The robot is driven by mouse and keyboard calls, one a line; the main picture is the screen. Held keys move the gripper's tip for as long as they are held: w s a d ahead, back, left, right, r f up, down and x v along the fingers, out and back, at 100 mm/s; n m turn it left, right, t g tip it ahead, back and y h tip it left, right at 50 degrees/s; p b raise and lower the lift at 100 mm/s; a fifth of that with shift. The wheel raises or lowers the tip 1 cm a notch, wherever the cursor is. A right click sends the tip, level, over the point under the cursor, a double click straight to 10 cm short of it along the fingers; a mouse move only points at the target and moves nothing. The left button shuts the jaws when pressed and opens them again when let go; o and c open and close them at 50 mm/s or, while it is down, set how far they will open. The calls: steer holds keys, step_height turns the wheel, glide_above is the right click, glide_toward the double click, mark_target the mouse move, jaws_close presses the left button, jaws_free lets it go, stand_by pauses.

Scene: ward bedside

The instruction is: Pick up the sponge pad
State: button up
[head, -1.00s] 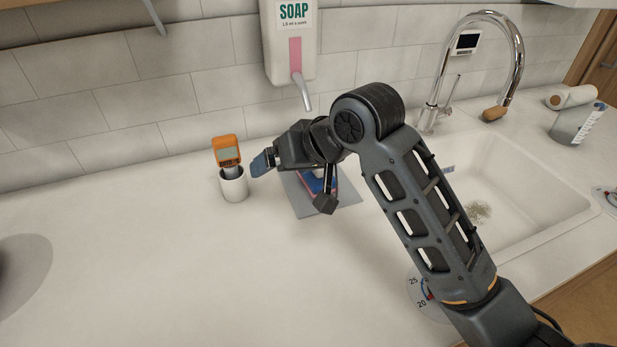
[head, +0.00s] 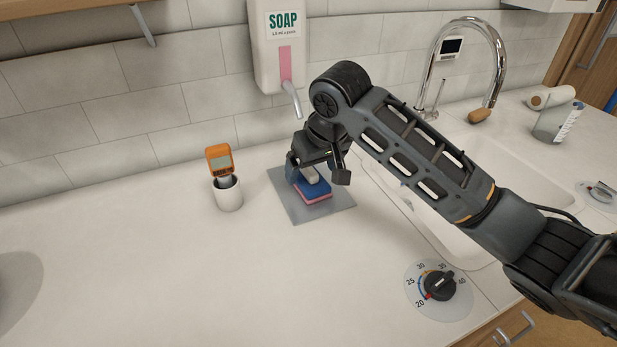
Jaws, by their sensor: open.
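The sponge pad (head: 314,193) lies on a grey mat (head: 326,211) on the white counter. It is blue on top with a pink layer below, and a pale grip-like part stands on it. My gripper (head: 317,176) is open and points down at the sponge pad, with one finger on the left side and the other on the right. The gripper partly hides the back of the pad. I cannot tell whether the fingers touch it.
A white cup (head: 228,194) with an orange device (head: 219,160) stands left of the mat. A soap dispenser (head: 281,50) hangs on the wall behind. The sink (head: 505,185) and faucet (head: 497,70) are to the right, a dial (head: 439,286) in front. The left counter is largely clear.

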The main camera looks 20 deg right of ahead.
mark_target(313, 174)
steer(key=shift+x, duration=1.05)
steer(key=c, duration=1.1)
steer(key=shift+r, duration=0.1)
steer(key=shift+c, duration=0.2)
steer(key=shift+s+r, duration=0.15)
steer(key=shift+r, duration=0.05)
steer(key=v, duration=0.2)
steer(key=w+b+v, duration=0.1)
steer(key=v, duration=0.3)
steer(key=shift+w+a+r, duration=0.15)
steer(key=shift+r, duration=0.25)
steer(key=s+p, duration=0.2)
steer(key=s, duration=1.6)
steer(key=shift+s, duration=0.35)
